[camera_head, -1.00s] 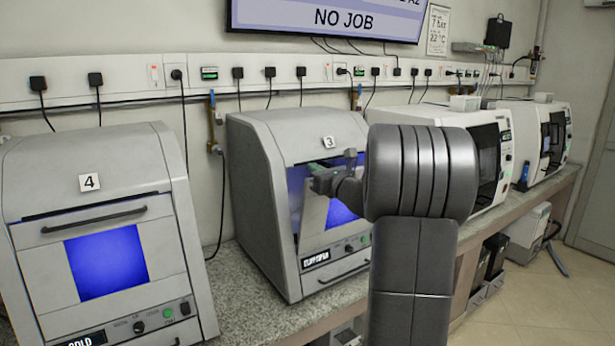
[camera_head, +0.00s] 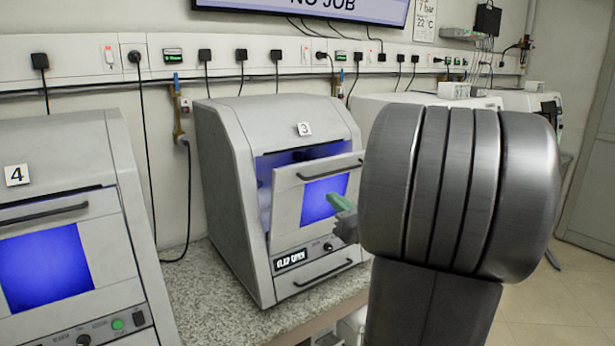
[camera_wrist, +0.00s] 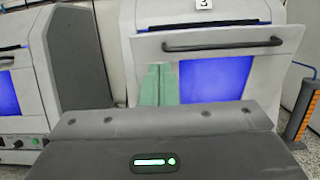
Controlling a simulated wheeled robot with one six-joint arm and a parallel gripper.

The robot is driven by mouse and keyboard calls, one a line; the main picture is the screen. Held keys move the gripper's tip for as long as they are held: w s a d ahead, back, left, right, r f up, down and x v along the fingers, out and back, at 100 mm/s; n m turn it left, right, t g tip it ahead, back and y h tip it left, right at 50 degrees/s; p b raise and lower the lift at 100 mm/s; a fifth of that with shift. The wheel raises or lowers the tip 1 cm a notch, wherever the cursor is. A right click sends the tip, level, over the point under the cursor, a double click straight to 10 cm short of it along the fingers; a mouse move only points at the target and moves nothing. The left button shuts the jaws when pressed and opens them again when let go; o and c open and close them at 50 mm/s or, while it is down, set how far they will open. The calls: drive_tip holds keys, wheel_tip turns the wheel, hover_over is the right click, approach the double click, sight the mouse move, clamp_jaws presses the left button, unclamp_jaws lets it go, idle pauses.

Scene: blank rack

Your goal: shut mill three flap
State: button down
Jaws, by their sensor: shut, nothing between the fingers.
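Mill three (camera_head: 222,150) is the grey machine with the "3" label, in the middle of the head view. Its flap (camera_head: 287,205) has a blue window and a dark bar handle (camera_head: 318,173). The flap's top leans outward, leaving a gap with blue light inside above and at its left. In the wrist view the fingers (camera_wrist: 158,84) overlap the flap (camera_wrist: 290,55) below the handle (camera_wrist: 222,44). I cannot tell whether they touch it.
Mill four (camera_head: 70,150) stands at the left, its flap (camera_head: 95,205) seemingly shut. More white machines (camera_head: 400,98) stand to the right, partly behind my arm. Bare speckled counter (camera_head: 205,290) lies between mills three and four. Cables (camera_head: 187,200) hang on the wall behind.

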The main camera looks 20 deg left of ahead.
sight(301, 169)
drive_tip(key=p+x, duration=0.3)
drive_tip(key=x, duration=1)
drive_tip(key=shift+w+a+p, duration=0.1)
drive_tip(key=shift+a+p, duration=0.05)
drive_tip(key=shift+p, duration=0.25)
drive_tip(key=shift+w+a+r+p, duration=0.25)
drive_tip(key=shift+a+r+p, duration=0.2)
drive_tip(key=shift+p, duration=0.5)
drive_tip(key=shift+g+h, duration=0.4)
drive_tip(key=shift+h, duration=0.1)
drive_tip(key=x, duration=0.8)
drive_tip(key=shift+w+a+p, duration=0.15)
drive_tip(key=shift+w+p, duration=0.05)
drive_tip(key=shift+p, duration=0.1)
